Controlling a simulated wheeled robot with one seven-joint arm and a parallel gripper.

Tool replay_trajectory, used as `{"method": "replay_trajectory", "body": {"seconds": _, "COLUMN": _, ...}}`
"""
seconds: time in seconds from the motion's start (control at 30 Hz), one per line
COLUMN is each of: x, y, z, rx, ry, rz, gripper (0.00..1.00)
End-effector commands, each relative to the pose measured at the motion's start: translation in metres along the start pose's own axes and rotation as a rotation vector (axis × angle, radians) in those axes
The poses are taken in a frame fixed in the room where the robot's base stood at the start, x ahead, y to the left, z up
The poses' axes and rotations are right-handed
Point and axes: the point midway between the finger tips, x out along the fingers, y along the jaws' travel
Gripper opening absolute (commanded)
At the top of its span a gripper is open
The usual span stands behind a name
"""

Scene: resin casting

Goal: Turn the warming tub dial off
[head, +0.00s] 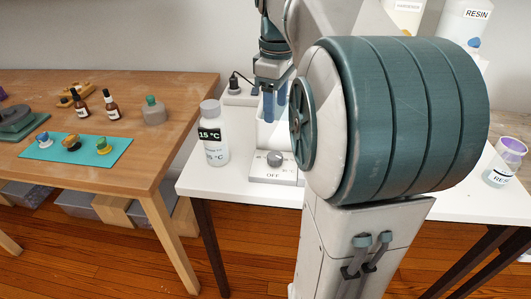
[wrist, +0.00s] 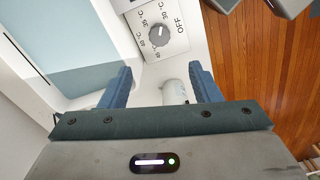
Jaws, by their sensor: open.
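The warming tub's dial (head: 275,158) is a round grey knob on a pale panel (head: 262,178) marked OFF, at the white table's front. In the wrist view the dial (wrist: 159,35) sits ahead of the fingertips, with temperature marks and OFF around it. Its small pale mark seems turned toward the temperature marks rather than OFF, but this is hard to read. My gripper (head: 274,105) is open with blue fingers, above and behind the dial in the head view. In the wrist view my gripper (wrist: 160,72) holds nothing. The tub (wrist: 62,45) shows at left there, with bluish contents.
A white bottle (head: 213,145) with a 15 °C label stands left of the dial. A plug and socket (head: 239,92) are behind. A resin container (head: 465,25) and a purple-topped cup (head: 506,160) are at right. A wooden table (head: 165,100) stands at left.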

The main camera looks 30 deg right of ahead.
Motion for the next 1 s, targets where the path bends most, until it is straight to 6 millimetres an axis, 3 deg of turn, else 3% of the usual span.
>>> {"method": "replay_trajectory", "body": {"seconds": 0.17, "x": 0.017, "y": 0.001, "z": 0.001, "rx": -0.007, "ry": -0.003, "rz": -0.005, "gripper": 0.57}}
{"method": "replay_trajectory", "body": {"seconds": 0.5, "x": 0.089, "y": 0.001, "z": 0.001, "rx": -0.007, "ry": -0.003, "rz": -0.005, "gripper": 0.57}}
{"method": "replay_trajectory", "body": {"seconds": 0.7, "x": 0.122, "y": 0.001, "z": 0.001, "rx": -0.005, "ry": -0.002, "rz": -0.004, "gripper": 0.57}}
{"method": "replay_trajectory", "body": {"seconds": 1.0, "x": 0.138, "y": 0.001, "z": 0.001, "rx": -0.006, "ry": -0.001, "rz": -0.002, "gripper": 0.57}}
